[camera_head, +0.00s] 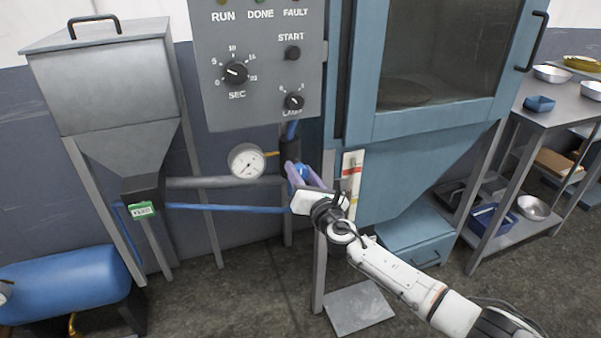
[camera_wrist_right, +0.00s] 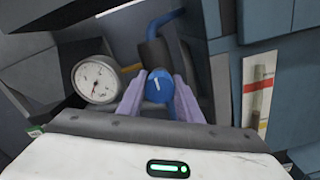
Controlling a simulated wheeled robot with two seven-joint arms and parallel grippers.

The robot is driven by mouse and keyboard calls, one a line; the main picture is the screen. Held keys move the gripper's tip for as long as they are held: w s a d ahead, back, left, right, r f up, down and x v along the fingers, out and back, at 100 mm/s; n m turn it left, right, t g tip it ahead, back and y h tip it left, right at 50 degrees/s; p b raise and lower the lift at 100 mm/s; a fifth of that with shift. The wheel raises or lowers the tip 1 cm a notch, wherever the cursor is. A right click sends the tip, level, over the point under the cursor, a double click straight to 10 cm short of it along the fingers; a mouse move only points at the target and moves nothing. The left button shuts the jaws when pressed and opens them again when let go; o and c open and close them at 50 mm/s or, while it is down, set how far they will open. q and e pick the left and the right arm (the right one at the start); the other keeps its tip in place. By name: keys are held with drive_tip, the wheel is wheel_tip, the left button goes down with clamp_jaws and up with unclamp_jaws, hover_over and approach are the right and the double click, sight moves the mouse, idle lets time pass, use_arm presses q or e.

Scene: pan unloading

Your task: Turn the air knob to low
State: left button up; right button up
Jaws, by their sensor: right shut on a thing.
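The air knob (camera_wrist_right: 159,86) is round and blue with a white pointer line, mounted on a dark regulator body (camera_wrist_right: 152,52). The line points up and slightly left in the right wrist view. My right gripper (camera_wrist_right: 158,92) has its two purple fingers on either side of the knob, shut on it. In the head view the knob is mostly hidden behind the fingers (camera_head: 297,173), below the control panel. A round white pressure gauge (camera_head: 246,161) sits left of the regulator; it also shows in the wrist view (camera_wrist_right: 98,80). My left gripper is not in view.
A grey control panel (camera_head: 215,104) with black knobs hangs above the regulator. A blue cabinet (camera_head: 420,150) and a striped scale strip (camera_head: 351,172) are close on the right. A blue hose (camera_head: 230,208) runs left to a hopper (camera_head: 105,85). A blue tank (camera_head: 65,285) lies lower left.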

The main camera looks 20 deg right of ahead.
drive_tip(key=o, duration=1)
drive_tip(key=shift+o, duration=0.2)
drive_tip(key=shift+s, duration=0.5)
drive_tip(key=s+p, duration=0.1)
drive_tip(key=s, duration=0.8)
drive_tip(key=shift+s+d, duration=0.2)
